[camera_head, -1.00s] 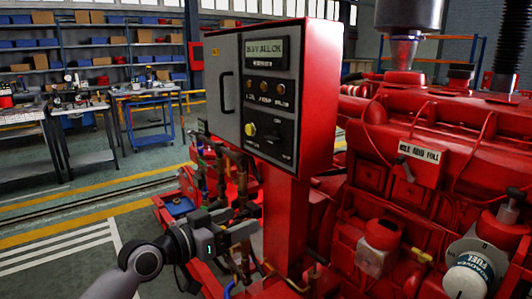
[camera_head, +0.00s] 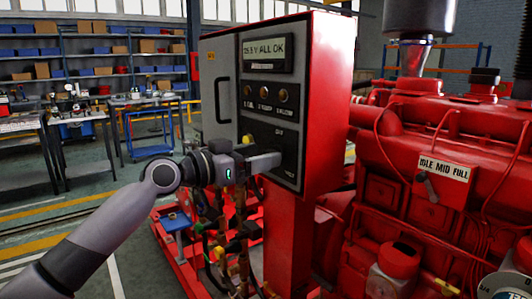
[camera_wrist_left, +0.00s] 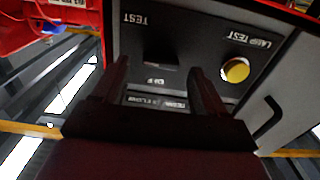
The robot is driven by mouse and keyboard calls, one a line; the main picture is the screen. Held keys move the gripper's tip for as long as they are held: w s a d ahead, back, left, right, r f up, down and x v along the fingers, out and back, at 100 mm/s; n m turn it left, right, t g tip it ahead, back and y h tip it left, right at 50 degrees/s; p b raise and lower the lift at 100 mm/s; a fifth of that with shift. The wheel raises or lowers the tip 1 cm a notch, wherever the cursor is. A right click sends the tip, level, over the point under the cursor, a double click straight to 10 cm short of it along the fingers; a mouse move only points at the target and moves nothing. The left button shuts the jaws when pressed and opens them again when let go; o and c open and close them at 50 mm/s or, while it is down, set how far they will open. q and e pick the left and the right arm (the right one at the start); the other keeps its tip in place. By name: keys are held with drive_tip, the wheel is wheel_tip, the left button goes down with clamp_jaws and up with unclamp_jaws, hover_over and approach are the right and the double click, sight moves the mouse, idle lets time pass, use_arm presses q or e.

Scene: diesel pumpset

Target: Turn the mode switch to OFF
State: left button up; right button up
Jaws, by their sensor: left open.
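The red control box (camera_head: 322,100) has a black lower panel (camera_head: 292,150) on its grey front. In the left wrist view the panel (camera_wrist_left: 190,30) shows turned around, with TEST, LAMP TEST and what looks like OFF lettering. A dark mode switch (camera_wrist_left: 160,58) sits between these labels; its pointing direction is too dark to tell. My left gripper (camera_head: 268,162) is in front of the lower panel and hides the switch in the head view. In the left wrist view its two open fingers (camera_wrist_left: 160,82) stand on either side of the switch; contact cannot be told. My right gripper is not in view.
A yellow lamp-test button (camera_wrist_left: 236,70) is close beside one finger. The red engine (camera_head: 445,140) with a lever (camera_head: 428,187) stands right. Pipes (camera_head: 235,240) run below the box.

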use_arm(q)
drive_tip(key=shift+x, duration=1.25)
drive_tip(key=c, duration=1.1)
drive_tip(key=shift+o, duration=0.2)
